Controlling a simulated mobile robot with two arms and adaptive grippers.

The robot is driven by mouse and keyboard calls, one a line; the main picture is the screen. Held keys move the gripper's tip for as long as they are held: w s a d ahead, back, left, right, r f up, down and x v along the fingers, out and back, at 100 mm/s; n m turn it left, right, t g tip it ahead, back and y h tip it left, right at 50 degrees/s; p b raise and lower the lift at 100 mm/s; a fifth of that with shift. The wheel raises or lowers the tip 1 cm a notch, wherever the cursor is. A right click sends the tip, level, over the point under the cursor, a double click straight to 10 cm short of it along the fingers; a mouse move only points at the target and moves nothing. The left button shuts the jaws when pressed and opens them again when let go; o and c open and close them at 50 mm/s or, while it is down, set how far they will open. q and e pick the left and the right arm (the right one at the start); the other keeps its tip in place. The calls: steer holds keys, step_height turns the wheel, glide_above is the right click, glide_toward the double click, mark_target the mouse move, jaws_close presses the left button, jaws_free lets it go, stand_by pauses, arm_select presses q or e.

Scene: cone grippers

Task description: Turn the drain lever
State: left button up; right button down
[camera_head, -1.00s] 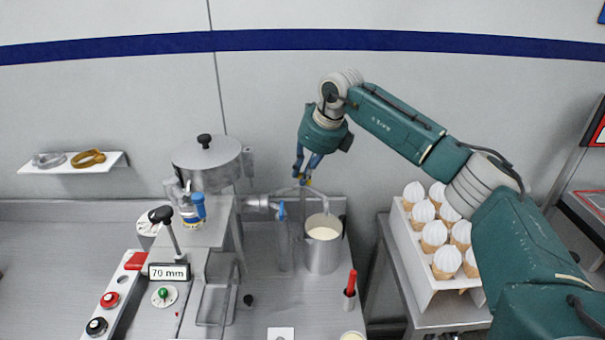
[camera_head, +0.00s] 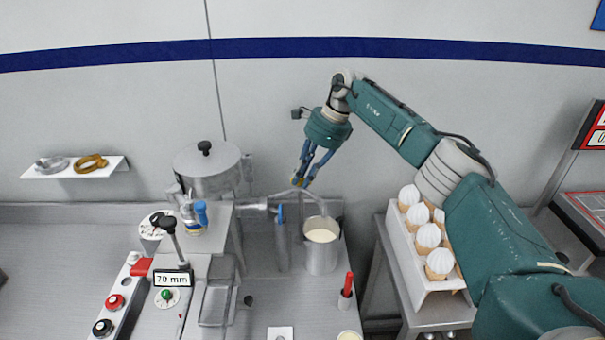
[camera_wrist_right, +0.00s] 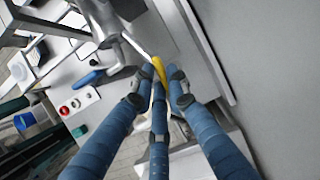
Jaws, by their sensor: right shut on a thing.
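The drain lever appears as a thin grey rod with a yellow grip (camera_wrist_right: 159,70) in the right wrist view. It also shows as a small yellow spot by the pipe in the head view (camera_head: 297,182). My right gripper (camera_head: 301,182) is shut on the yellow grip. In the right wrist view, the blue fingers (camera_wrist_right: 157,84) close around it from several sides. The grip is partly hidden by the fingers. A grey pipe runs from the machine (camera_head: 208,168) to just under the fingertips. My left gripper is not in view.
A metal jug (camera_head: 322,255) of cream-coloured liquid stands below and right of my right gripper. A blue handle (camera_head: 281,213) hangs from the pipe. A white holder (camera_head: 402,246) with several cones is at right. The wall is close behind.

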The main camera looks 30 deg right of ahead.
steer(key=shift+w+r+n, duration=0.1)
steer(key=shift+r+n, duration=0.1)
steer(key=shift+n, duration=0.1)
steer(key=c, duration=1.7)
jaws_free()
steer(key=shift+d, duration=0.1)
steer(key=shift+f, duration=0.1)
steer(key=v, duration=1.2)
